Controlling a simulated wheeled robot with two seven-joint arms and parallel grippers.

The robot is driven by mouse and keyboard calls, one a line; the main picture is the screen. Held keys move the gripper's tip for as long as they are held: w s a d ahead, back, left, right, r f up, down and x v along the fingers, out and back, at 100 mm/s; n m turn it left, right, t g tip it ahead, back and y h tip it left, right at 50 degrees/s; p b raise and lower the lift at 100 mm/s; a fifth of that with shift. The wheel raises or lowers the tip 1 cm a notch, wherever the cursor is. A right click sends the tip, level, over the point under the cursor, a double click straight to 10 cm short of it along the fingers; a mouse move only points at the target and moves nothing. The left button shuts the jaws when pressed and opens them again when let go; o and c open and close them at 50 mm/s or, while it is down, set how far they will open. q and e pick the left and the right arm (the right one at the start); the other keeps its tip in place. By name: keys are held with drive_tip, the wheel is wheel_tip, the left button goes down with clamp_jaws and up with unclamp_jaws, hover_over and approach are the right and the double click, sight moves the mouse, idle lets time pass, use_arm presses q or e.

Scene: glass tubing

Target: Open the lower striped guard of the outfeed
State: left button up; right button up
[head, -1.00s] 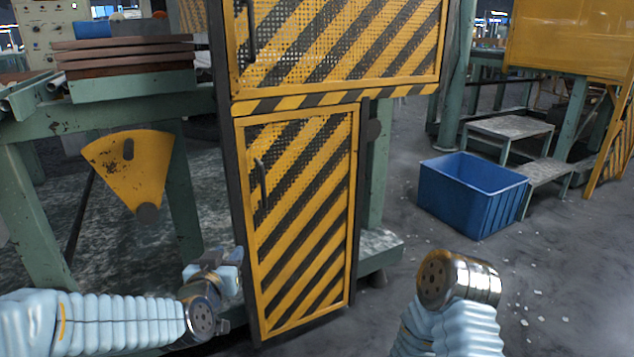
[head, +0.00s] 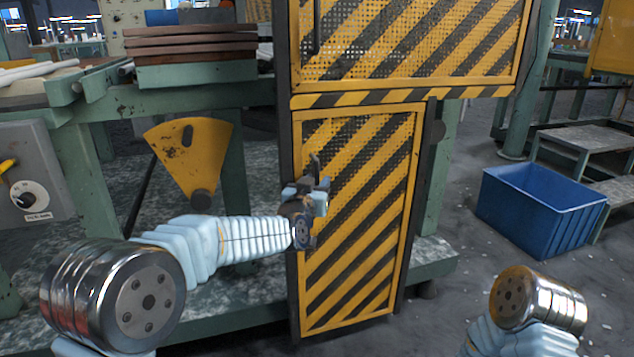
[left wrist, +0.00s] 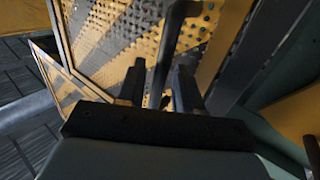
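The lower striped guard (head: 360,230) is a tall yellow-and-black door with a perforated upper part, and it looks closed in its frame. Its dark bar handle (head: 316,166) is at the upper left of the door, mostly hidden by my left gripper (head: 318,186). In the left wrist view the handle (left wrist: 173,38) runs between the two fingers of the left gripper (left wrist: 160,84). The fingers stand apart, with a gap seen beside the bar. My right arm shows at lower right in the head view, but its gripper is outside the picture.
The upper striped guard (head: 410,45) is directly above. A yellow sector plate (head: 190,150) and green bench frame stand left of the door. A grey box with a knob (head: 35,175) is at far left. A blue crate (head: 540,210) is on the floor at right, with clear floor before it.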

use_arm(q)
drive_tip(key=shift+w+d, duration=0.1)
drive_tip(key=shift+w, duration=0.2)
clamp_jaws()
